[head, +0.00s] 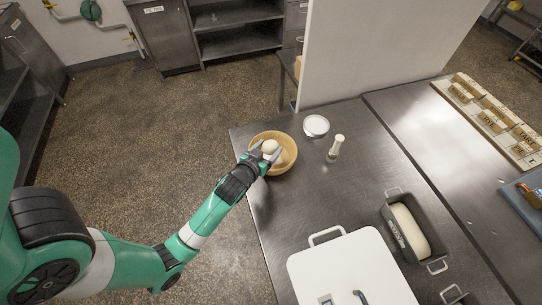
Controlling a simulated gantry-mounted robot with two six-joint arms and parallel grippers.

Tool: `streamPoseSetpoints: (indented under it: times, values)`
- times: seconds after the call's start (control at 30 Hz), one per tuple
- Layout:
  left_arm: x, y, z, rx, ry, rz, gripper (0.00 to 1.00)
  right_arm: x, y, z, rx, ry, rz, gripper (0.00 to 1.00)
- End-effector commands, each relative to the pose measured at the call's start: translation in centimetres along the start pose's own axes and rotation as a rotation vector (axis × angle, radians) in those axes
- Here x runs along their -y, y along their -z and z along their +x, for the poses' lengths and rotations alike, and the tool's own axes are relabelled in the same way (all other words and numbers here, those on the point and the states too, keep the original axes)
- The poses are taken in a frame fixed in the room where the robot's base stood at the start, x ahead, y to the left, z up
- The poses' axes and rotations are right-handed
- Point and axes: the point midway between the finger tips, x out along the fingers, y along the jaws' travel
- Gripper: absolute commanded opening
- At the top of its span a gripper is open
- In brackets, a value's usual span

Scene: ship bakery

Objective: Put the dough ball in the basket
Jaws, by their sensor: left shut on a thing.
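The dough ball (270,146) is pale and round. My left gripper (268,151) is shut on it, with a finger on either side. The round tan basket (288,141) stands near the left edge of the steel table. In the head view the gripper and ball overlap the basket's opening, so the ball is over or inside it; I cannot tell its exact height. Another pale patch shows in the basket below the ball, partly hidden by the gripper. My right gripper is not in view.
A white round dish (315,126) and a small pale shaker-like item (336,147) stand right of the basket. A pan with a dough loaf (410,230) and a white board with handles (350,272) lie nearer. A white partition (375,45) rises behind the table.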

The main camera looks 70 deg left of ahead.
Motion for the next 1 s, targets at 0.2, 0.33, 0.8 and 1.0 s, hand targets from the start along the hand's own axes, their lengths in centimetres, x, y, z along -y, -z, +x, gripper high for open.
streamPoseSetpoints:
  times: [0.2,0.33,0.8,1.0]
  values:
    - [0.0,-0.9,1.8,-0.002,0.0,-0.001,0.14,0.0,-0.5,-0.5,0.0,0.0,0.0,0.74]
    - [0.0,-1.6,2.8,-0.001,0.0,-0.001,0.14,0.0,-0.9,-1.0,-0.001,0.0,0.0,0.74]
    - [0.0,-4.2,3.7,-0.001,-0.001,0.0,0.14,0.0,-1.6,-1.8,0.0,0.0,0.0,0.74]
    - [0.0,-4.8,3.9,-0.001,-0.001,0.0,0.14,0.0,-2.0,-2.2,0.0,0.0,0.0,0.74]
